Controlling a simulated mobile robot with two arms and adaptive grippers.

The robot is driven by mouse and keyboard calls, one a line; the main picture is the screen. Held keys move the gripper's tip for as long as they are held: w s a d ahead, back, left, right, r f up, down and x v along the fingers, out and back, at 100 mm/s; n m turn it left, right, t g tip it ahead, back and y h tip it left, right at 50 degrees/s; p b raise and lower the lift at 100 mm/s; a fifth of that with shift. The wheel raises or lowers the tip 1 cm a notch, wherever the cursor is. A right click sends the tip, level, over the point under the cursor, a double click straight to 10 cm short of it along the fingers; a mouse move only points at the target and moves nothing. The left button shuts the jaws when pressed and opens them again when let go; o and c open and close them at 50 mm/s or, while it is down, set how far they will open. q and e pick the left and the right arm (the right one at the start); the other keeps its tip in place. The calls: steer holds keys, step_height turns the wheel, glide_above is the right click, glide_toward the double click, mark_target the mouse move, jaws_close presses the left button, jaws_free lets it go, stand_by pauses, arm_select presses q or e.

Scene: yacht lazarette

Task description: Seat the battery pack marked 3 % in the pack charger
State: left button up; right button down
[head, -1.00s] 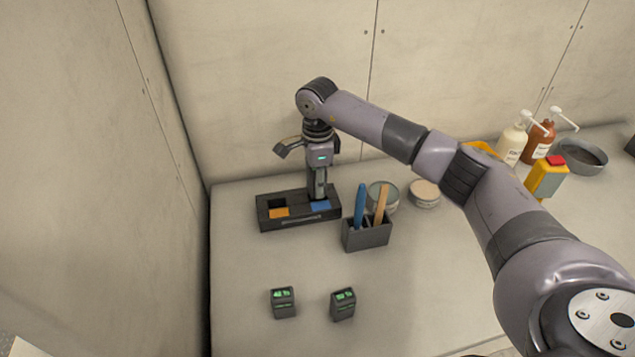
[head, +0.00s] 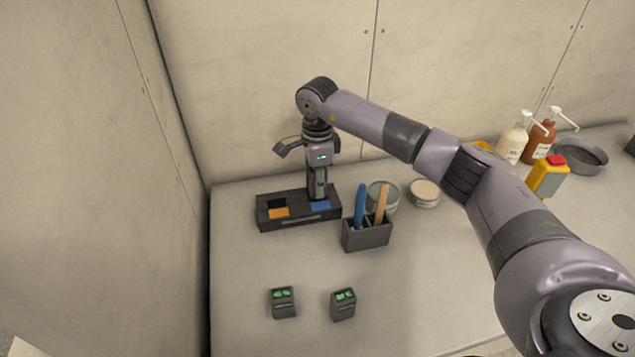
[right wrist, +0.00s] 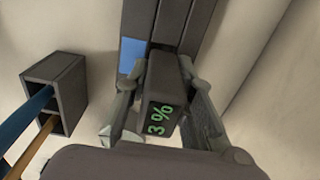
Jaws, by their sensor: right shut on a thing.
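My right gripper (head: 318,190) points down over the right side of the dark pack charger (head: 272,224), by its blue patch (head: 320,205). In the right wrist view the gripper (right wrist: 160,112) is shut on a dark battery pack (right wrist: 164,92) with a green "3 %" display. The pack's far end is at the charger (right wrist: 133,18), beside the blue patch (right wrist: 132,55); how deep it sits is hidden. The charger's left side has an orange patch (head: 279,213) and a dark opening. My left gripper is not in view.
Two other packs, a left one (head: 283,303) and a right one (head: 343,305), stand in front on the counter, their displays too small to read. A dark holder (head: 367,237) with blue and orange sticks stands close right of the charger. Tins and bottles stand further right.

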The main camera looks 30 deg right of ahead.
steer(key=shift+f+b, duration=0.75)
steer(key=shift+f, duration=0.2)
steer(key=c, duration=1.3)
jaws_free()
steer(key=shift+s, duration=0.1)
step_height(320, 180, up, 12)
steer(key=shift+r, duration=0.1)
